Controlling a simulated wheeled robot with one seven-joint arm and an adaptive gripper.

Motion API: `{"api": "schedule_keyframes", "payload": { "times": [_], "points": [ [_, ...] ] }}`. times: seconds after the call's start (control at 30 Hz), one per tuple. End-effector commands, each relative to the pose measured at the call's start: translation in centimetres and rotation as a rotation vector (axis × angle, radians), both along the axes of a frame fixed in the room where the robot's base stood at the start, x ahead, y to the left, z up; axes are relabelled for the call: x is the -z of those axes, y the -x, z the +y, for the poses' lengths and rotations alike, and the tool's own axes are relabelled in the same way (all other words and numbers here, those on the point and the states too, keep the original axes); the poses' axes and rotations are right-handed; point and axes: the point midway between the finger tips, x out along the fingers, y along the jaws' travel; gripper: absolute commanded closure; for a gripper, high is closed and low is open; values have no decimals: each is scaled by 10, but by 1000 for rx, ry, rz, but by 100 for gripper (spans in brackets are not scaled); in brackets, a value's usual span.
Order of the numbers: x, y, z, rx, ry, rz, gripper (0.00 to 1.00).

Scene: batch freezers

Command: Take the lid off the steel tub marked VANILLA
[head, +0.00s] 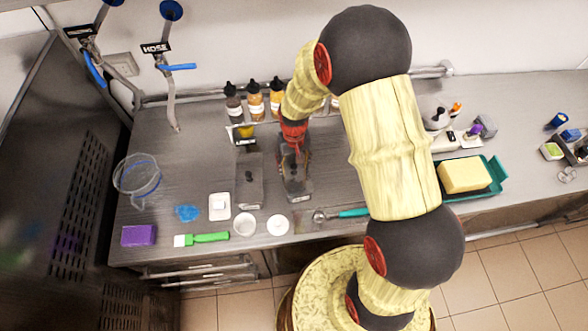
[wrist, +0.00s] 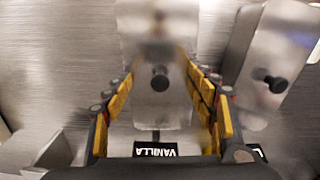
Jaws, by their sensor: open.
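The steel tub marked VANILLA shows in the wrist view with its black sign (wrist: 155,149) upside down. Its steel lid (wrist: 160,112) is on, with a round black knob (wrist: 160,82) in the middle. My gripper (wrist: 161,76) is open, with its yellow-padded fingers on either side of the lid and the knob between them in the picture. I cannot tell whether they touch anything. In the head view my gripper (head: 293,152) is above the right one of two narrow steel tubs (head: 297,190) and hides part of it.
A second lidded tub (head: 249,188) stands close on the left; its knob (wrist: 275,83) shows in the wrist view. Sauce bottles (head: 255,100) stand behind. White bowls (head: 244,224), a green brush (head: 207,237) and a teal-handled scoop (head: 350,213) lie in front. Bare counter (head: 185,165) is at left.

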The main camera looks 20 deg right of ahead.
Motion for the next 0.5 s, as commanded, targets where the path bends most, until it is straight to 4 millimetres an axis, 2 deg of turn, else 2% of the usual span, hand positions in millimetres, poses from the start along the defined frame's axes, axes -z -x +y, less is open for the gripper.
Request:
{"api": "schedule_keyframes", "payload": {
  "times": [0.5],
  "points": [
    [1, 1, 0, 0, 0, 1, 74]
  ]
}}
